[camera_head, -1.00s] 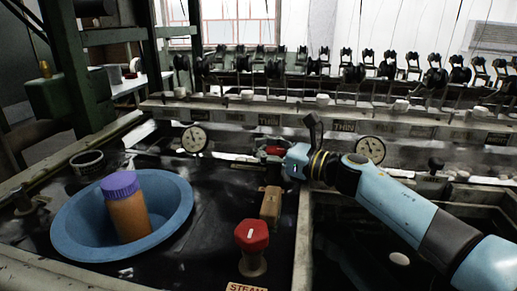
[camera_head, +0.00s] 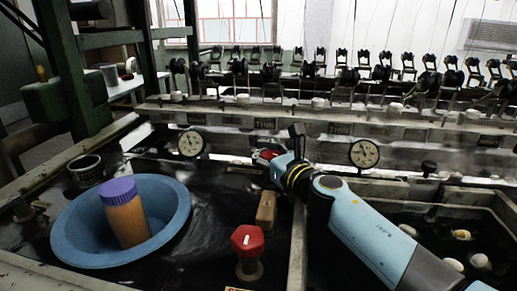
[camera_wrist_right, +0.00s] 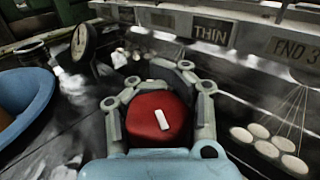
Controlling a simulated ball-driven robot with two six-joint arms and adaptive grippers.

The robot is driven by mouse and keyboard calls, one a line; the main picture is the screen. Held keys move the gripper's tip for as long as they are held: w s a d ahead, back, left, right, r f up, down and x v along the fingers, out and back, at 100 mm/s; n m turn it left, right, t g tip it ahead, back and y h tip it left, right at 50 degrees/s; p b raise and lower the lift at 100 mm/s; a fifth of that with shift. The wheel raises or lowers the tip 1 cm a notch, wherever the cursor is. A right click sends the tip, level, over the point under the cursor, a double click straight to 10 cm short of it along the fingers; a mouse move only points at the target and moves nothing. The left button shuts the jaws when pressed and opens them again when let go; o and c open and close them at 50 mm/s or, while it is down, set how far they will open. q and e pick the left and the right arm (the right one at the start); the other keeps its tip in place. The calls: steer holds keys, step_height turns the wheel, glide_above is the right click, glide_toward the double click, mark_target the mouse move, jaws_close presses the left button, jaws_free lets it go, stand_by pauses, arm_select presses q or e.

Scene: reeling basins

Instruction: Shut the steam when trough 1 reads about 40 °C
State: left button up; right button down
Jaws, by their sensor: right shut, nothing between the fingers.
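A red knob (camera_head: 247,240) with a white mark stands on the dark bench, its label mostly cut off at the bottom edge. A second red knob (camera_head: 266,154) lies at the tip of my right gripper (camera_head: 274,162). In the right wrist view, a red knob (camera_wrist_right: 155,118) with a white bar shows between the fingers of my right gripper (camera_wrist_right: 158,92), which is shut with nothing held. Two round dials, one left (camera_head: 191,143) and one right (camera_head: 364,153), face me; their readings are too small to make out. My left gripper is out of view.
A blue basin (camera_head: 72,240) holding an orange jar (camera_head: 127,222) with a purple lid stands at left. A small brown block (camera_head: 266,207) sits behind the front red knob. Pale cocoons (camera_head: 462,235) lie in the right trough. A frame with reels runs along the back.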

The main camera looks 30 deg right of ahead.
steer(key=shift+s+d+f+m+h, duration=0.1)
steer(key=shift+f+m+h, duration=0.15)
steer(key=shift+h, duration=0.25)
steer(key=shift+s+d+f+m+h, duration=0.1)
steer(key=shift+f+m+h, duration=0.05)
steer(key=shift+m+h, duration=0.3)
steer(key=shift+h, duration=0.35)
steer(key=c, duration=2)
jaws_free()
steer(key=o, duration=0.5)
steer(key=shift+s+r, duration=0.2)
steer(key=shift+s, duration=0.05)
steer(key=shift+c, duration=0.2)
steer(key=o, duration=0.5)
steer(key=shift+w+r, duration=0.1)
steer(key=shift+w, duration=0.1)
steer(key=shift+o, duration=0.2)
steer(key=shift+s, duration=0.1)
steer(key=s, duration=1.2)
steer(key=shift+a, duration=0.35)
